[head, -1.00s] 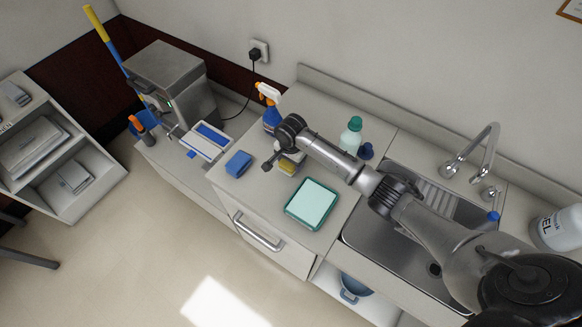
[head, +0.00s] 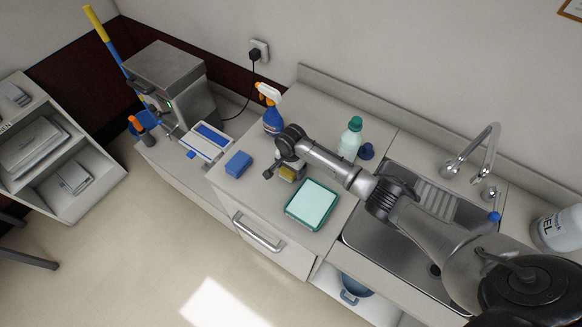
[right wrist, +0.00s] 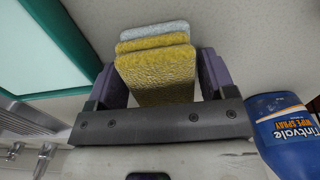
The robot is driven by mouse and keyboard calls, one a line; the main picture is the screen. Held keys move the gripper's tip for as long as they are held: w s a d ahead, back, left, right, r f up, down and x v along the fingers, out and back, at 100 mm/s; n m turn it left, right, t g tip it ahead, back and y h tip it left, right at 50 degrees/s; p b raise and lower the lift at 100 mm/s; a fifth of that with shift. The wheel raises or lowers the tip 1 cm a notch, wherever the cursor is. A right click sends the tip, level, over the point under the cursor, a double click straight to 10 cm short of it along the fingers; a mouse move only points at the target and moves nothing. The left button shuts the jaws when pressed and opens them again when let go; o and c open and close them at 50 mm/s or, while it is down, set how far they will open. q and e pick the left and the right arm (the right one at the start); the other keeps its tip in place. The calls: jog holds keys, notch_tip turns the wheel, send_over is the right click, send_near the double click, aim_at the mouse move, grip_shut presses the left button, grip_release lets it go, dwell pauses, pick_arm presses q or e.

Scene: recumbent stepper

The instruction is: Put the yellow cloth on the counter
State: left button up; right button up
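The yellow cloth (right wrist: 157,75) is a thick, rough-textured pad lying between the fingers of my right gripper (right wrist: 160,82) in the right wrist view. A narrow gap shows beside it, so the fingers look open around it rather than closed on it. A second yellow layer and a pale blue one (right wrist: 155,30) show behind it, like a stack. In the head view my right gripper (head: 281,172) is low over the counter (head: 262,206), and only a bit of yellow cloth (head: 288,174) shows under it. My left gripper is not in view.
A teal-rimmed tray (head: 312,204) lies close to the gripper. The sink (head: 395,246) is to the right. Bare counter lies in front of the blue sponge.

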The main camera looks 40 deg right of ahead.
jog(key=shift+o, duration=1)
notch_tip(320, 180, up, 12)
jog(key=p, duration=0.1)
jog(key=s+a+f+n, duration=0.2)
jog(key=s+a+n, duration=0.1)
jog(key=s, duration=0.3)
jog(key=s+a+f+n+t, duration=0.1)
jog(key=s+a+f+n, duration=0.2)
jog(key=s, duration=0.3)
jog(key=s+a+f+n, duration=0.3)
jog(key=s+a+n, duration=0.1)
jog(key=s, duration=0.2)
jog(key=shift+s+a+t+y, duration=0.1)
jog(key=shift+a+t+y, duration=0.2)
jog(key=shift+a+y, duration=0.1)
jog(key=s+r+n+t, duration=0.1)
jog(key=s+r+n, duration=0.1)
jog(key=s, duration=0.6)
jog(key=s+r+n+t, duration=0.1)
jog(key=s+r+n, duration=0.2)
jog(key=s, duration=0.5)
jog(key=shift+n+h, duration=0.3)
jog(key=shift+n, duration=0.5)
jog(key=shift+a, duration=0.2)
